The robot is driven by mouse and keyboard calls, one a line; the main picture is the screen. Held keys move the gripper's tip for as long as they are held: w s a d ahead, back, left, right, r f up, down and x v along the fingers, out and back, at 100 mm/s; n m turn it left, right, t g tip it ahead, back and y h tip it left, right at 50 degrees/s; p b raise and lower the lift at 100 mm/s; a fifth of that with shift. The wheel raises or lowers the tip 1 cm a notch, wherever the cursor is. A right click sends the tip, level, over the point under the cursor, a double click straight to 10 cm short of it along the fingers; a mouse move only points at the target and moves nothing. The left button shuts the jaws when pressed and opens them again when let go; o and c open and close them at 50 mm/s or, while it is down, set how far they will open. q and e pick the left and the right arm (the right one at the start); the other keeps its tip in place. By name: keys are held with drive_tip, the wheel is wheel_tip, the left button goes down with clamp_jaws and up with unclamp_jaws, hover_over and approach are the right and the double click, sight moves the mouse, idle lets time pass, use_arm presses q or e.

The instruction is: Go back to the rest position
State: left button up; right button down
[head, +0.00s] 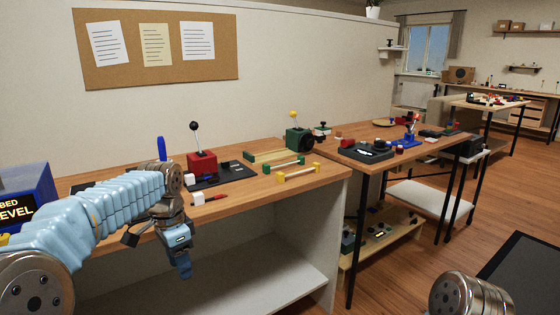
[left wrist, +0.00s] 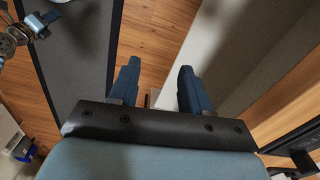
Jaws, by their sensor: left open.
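My left gripper (head: 182,262) hangs pointing down in front of the wooden bench, below its front edge, at the end of my light-blue left arm. In the left wrist view its two blue fingers (left wrist: 160,85) are spread apart with nothing between them, and floor and a pale surface show beyond. At the lower right of the head view a metal joint of my right arm shows, but no fingers. A small metal and bluish part at the top left of the left wrist view may be my right gripper (left wrist: 38,25); its jaws cannot be made out.
Floor between is open.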

use_arm(q)
drive_tip(key=s+d+f+n+h, duration=0.1)
drive_tip(key=s+d+f+n, duration=0.15)
drive_tip(key=f, duration=1.05)
drive_tip(key=s+d+f+n+h, duration=0.1)
drive_tip(key=d+f, duration=0.3)
drive_tip(key=f, duration=0.9)
drive_tip(key=s+d+f+n+h, duration=0.1)
drive_tip(key=s+f+n, duration=0.3)
drive_tip(key=s+f, duration=0.4)
drive_tip(key=s+d+f+n+h, duration=0.1)
drive_tip(key=s+d+f+n, duration=0.2)
drive_tip(key=s+f, duration=0.4)
drive_tip(key=s+d, duration=0.1)
drive_tip(key=s, duration=0.4)
drive_tip(key=shift+s+d+f+n, duration=0.25)
drive_tip(key=shift+d+f+n, duration=0.05)
drive_tip(key=shift+f+n, duration=0.05)
